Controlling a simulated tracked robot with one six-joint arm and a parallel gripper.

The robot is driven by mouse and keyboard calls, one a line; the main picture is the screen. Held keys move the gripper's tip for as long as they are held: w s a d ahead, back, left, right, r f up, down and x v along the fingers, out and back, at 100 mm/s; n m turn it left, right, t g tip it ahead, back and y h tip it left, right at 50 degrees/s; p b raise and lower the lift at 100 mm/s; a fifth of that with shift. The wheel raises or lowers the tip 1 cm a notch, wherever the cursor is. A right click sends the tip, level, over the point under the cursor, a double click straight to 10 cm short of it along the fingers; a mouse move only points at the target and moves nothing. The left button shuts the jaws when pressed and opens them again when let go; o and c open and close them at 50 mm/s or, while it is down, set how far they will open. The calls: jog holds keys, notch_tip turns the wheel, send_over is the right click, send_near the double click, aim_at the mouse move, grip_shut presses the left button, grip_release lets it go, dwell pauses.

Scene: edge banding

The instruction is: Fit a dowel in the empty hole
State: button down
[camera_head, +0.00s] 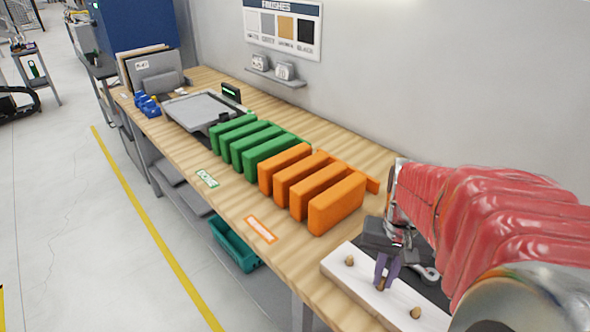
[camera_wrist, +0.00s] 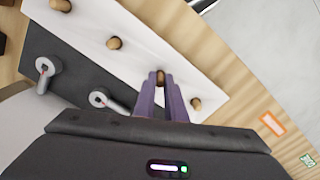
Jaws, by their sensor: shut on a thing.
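My gripper (camera_head: 387,270) is shut on a wooden dowel (camera_wrist: 160,77), held between its purple fingertips over the white board. The dowel also shows below the fingertips in the head view (camera_head: 381,285). It lines up with the row of other dowels. I cannot tell if its lower end is inside a hole, because the fingers hide it. The white board (camera_wrist: 85,22) has other dowels standing in it: one near its end (camera_wrist: 196,103), and two on the other side, one closer (camera_wrist: 114,43) and one farther (camera_wrist: 61,5).
A dark plate (camera_wrist: 68,62) with metal clamps (camera_wrist: 103,98) lies beside the board. Orange blocks (camera_head: 335,205) and green blocks (camera_head: 275,150) stand along the wooden bench (camera_head: 185,150). An orange-framed label (camera_head: 260,230) lies on the bench. The wall is behind.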

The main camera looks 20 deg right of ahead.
jog(key=shift+f, duration=0.4)
dwell(0.6)
jog(key=c, duration=1.7)
grip_release()
jog(key=shift+c, duration=0.2)
jog(key=shift+r, duration=0.1)
jog(key=shift+r, duration=2.4)
